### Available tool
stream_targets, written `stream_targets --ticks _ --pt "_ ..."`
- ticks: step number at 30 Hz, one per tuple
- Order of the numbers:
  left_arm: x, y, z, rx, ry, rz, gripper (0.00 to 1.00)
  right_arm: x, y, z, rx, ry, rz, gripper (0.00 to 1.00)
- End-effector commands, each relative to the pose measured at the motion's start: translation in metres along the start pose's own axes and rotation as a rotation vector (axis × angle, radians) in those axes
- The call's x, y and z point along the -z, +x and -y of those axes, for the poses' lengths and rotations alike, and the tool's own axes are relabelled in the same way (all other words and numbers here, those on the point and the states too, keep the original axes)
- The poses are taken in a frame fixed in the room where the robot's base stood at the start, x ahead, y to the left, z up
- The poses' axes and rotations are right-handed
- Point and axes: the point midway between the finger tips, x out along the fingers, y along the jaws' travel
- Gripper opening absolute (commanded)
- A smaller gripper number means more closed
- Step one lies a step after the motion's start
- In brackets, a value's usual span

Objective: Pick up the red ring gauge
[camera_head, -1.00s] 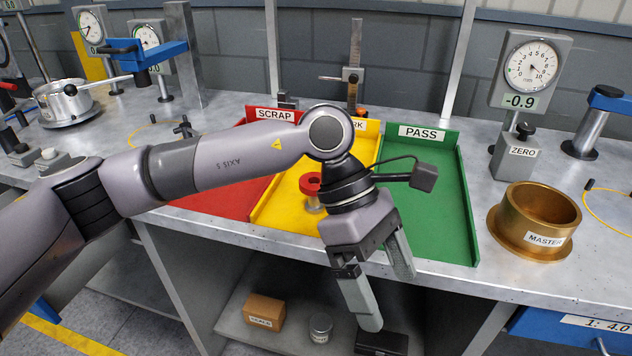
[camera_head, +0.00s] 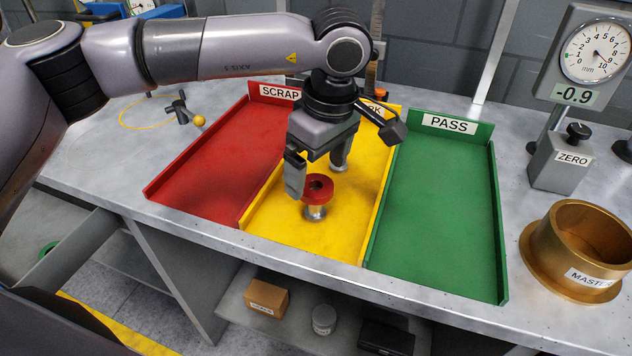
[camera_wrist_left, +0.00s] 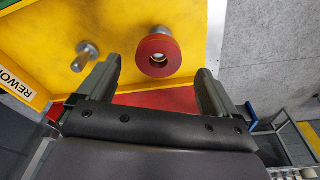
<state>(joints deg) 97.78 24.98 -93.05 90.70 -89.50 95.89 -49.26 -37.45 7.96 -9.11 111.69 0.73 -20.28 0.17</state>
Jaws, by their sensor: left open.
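The red ring gauge (camera_head: 317,197) sits on a short silver post (camera_head: 315,213) in the yellow middle tray (camera_head: 290,232). In the left wrist view the red ring (camera_wrist_left: 173,52) shows with its round hole, beyond and between the fingertips. My left gripper (camera_head: 317,182) points down at the ring with a finger to either side; it is open and empty. In the left wrist view both fingers (camera_wrist_left: 157,70) are apart, with a gap between them and the ring. My right gripper is not in view.
A second silver post (camera_wrist_left: 85,56) stands bare in the yellow tray. The red SCRAP tray (camera_head: 215,170) and green PASS tray (camera_head: 435,205) flank it, both empty. A brass MASTER ring (camera_head: 575,265) and ZERO gauge block (camera_head: 560,165) stand to the right.

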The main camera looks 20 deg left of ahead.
Motion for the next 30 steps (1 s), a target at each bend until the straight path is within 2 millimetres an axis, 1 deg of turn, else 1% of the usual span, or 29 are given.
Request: stream_targets --ticks 1,3,6,14,15,17,18,20,21,22,23,30 --pt "-0.001 0.006 0.000 0.002 0.001 0.001 0.93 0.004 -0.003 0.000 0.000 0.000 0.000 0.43" --pt "-0.001 0.017 0.000 0.003 0.000 0.001 0.93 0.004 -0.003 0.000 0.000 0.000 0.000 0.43" --pt "-0.001 0.025 -0.001 0.000 0.000 0.001 0.93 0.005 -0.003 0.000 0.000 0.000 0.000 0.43" --pt "-0.001 0.028 -0.001 -0.001 0.000 0.002 0.93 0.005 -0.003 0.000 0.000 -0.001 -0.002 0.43" --pt "-0.001 0.028 -0.001 -0.001 0.000 0.002 0.80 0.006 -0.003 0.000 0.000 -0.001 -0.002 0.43" --pt "-0.001 0.028 -0.001 -0.001 0.000 0.002 0.60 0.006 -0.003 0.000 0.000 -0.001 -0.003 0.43" --pt "-0.001 0.028 -0.001 -0.001 0.000 0.002 0.47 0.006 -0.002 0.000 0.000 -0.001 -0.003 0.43" --pt "-0.001 0.028 -0.001 -0.001 0.000 0.002 0.28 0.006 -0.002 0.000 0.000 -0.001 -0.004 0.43" --pt "-0.001 0.028 -0.001 -0.001 0.000 0.002 0.24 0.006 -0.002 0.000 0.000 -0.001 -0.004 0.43" --pt "-0.001 0.027 -0.001 -0.002 0.000 0.002 0.24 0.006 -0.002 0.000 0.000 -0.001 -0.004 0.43" --pt "-0.001 0.027 -0.001 -0.002 0.000 0.002 0.19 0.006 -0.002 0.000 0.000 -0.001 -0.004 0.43" --pt "-0.001 0.025 -0.001 -0.003 0.000 0.001 0.19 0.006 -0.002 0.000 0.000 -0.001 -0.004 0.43"
